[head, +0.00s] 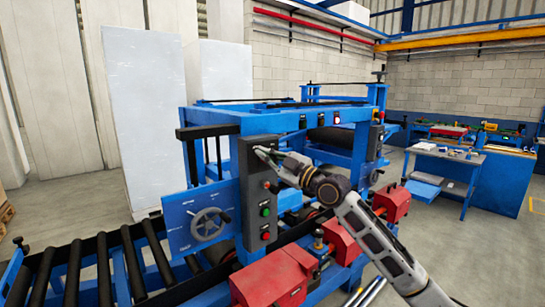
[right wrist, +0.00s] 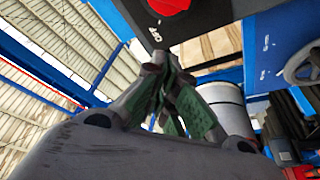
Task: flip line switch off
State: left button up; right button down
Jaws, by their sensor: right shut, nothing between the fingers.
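A dark grey control box (head: 262,208) stands upright on the blue machine, with green and red buttons down its front. My right gripper (head: 261,152) is at the upper part of this box, its fingers shut and empty. In the right wrist view, the shut fingers (right wrist: 166,62) with green pads point toward the box's dark face (right wrist: 150,25). A red switch knob (right wrist: 170,4) shows there at the top edge, partly cut off, beyond the fingertips. I cannot tell whether the fingers touch the box. In the head view the gripper covers this part of the box. My left gripper is not in view.
A handwheel (head: 208,224) on a blue plate is left of the box. Red motor housings (head: 275,278) sit below it, and a black roller conveyor (head: 105,265) runs to the left. Blue workbenches (head: 445,170) stand at the right, with open floor before them.

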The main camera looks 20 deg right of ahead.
jog(key=shift+w+a+f+p, duration=0.1)
jog(key=shift+w+a+p, duration=0.1)
jog(key=shift+w, duration=0.4)
jog(key=shift+w+a+f+p, duration=0.1)
jog(key=shift+w+a+p, duration=0.1)
jog(key=shift+w, duration=0.4)
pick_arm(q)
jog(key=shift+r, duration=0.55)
pick_arm(e)
jog(key=shift+w+d+f, duration=0.15)
jog(key=shift+d+f, duration=0.35)
jog(key=shift+w+d+f, duration=0.15)
jog(key=shift+d+f, duration=0.3)
jog(key=shift+d, duration=0.05)
pick_arm(q)
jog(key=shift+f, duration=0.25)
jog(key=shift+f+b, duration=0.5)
jog(key=shift+b, duration=0.2)
pick_arm(e)
jog(key=shift+n, duration=0.3)
pick_arm(q)
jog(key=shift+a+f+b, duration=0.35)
jog(key=shift+b, duration=0.05)
pick_arm(e)
jog(key=shift+f, duration=0.1)
